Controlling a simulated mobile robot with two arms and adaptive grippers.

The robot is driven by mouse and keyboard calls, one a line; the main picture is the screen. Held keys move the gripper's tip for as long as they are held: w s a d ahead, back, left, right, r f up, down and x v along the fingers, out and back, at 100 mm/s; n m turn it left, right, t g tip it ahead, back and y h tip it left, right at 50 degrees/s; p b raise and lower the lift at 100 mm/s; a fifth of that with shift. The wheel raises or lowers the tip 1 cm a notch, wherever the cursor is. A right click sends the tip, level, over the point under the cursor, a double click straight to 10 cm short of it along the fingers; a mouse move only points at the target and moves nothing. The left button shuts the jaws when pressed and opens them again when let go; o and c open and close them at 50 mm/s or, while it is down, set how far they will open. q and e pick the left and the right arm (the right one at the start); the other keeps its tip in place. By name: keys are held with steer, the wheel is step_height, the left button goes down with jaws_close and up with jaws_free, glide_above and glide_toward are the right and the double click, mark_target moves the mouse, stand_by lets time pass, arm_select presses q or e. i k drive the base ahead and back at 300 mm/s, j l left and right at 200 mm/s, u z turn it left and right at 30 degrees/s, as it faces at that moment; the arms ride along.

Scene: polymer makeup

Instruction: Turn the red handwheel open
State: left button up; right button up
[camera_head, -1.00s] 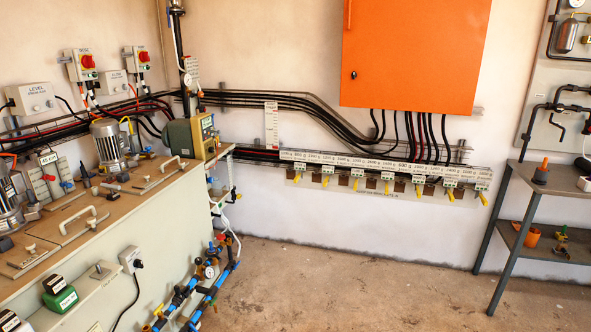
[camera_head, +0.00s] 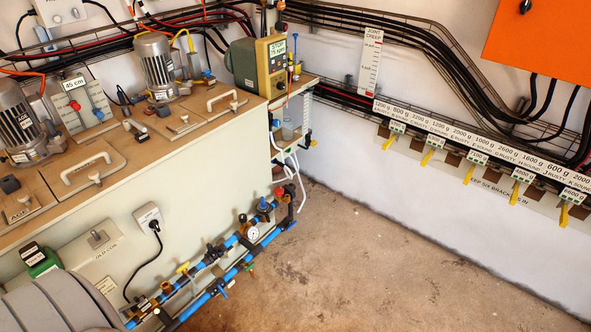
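A small red handle (camera_head: 279,193), which looks like the red handwheel, sits at the far upper end of the blue pipework (camera_head: 236,262) low beside the cream cabinet. It is small, and I cannot tell how far open it is. A round pressure gauge (camera_head: 253,233) is just below and left of it. Neither of my grippers is in view. A grey rounded shape at the bottom left looks like part of my own arm.
The cream cabinet (camera_head: 190,200) fills the left side, with motors and lids on top. Blue, yellow (camera_head: 183,268) and other valve handles crowd the pipework. The concrete floor (camera_head: 350,270) to its right is clear. A bracket row (camera_head: 470,150) lines the right wall.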

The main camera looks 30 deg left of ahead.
mark_target(278, 191)
steer(key=i+u, duration=0.4)
steer(key=i+l+u, duration=0.2)
steer(key=u, duration=0.15)
steer(key=i+l+u, duration=0.65)
steer(key=u, duration=0.15)
steer(key=i, duration=0.05)
